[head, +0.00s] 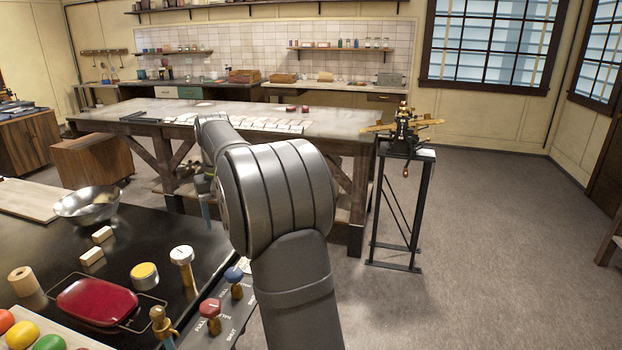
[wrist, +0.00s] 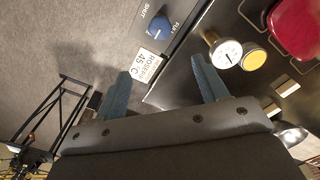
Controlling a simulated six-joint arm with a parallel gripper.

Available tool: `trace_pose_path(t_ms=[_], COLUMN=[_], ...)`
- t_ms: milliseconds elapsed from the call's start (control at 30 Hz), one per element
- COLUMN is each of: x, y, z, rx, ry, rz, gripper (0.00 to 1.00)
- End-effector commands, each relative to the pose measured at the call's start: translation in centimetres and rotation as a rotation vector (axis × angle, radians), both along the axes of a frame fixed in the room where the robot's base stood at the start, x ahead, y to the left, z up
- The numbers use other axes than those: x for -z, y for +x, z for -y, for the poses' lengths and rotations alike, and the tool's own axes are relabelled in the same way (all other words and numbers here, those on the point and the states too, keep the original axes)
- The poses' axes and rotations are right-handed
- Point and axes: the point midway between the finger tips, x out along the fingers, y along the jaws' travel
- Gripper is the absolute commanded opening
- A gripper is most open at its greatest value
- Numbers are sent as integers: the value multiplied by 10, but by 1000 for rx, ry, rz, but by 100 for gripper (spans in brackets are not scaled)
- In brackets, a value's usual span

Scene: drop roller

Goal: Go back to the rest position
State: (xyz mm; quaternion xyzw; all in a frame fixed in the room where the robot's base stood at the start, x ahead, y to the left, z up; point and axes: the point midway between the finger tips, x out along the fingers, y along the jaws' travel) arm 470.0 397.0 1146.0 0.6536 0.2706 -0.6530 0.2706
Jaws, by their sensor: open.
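In the wrist view my gripper (wrist: 160,66) has its two blue fingers spread apart with nothing between them. Past the fingertips are a control panel with a blue knob (wrist: 163,29) and a small label reading 45 °C (wrist: 148,63). In the head view my grey arm fills the middle and hides most of the gripper. Only a bit of blue finger (head: 205,208) shows, pointing down over the far right edge of the dark worktop (head: 190,232).
On the dark worktop are a steel bowl (head: 88,205), a red lidded dish (head: 97,301), a round dial (head: 182,254), a yellow-topped tin (head: 145,275) and two pale blocks. A long table (head: 330,123) stands behind. A black stand (head: 400,213) with a brass device is right; floor farther right is clear.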

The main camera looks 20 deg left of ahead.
Motion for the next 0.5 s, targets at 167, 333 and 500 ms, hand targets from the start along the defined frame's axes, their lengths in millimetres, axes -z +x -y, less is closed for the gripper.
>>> trace_pose_path(t_ms=[167,333,500], x=[6,29,64], y=[0,0,0], z=[0,0,0], rx=[0,0,0], ry=[-1,-2,-3], rz=[-1,-2,-3], gripper=[66,66,66])
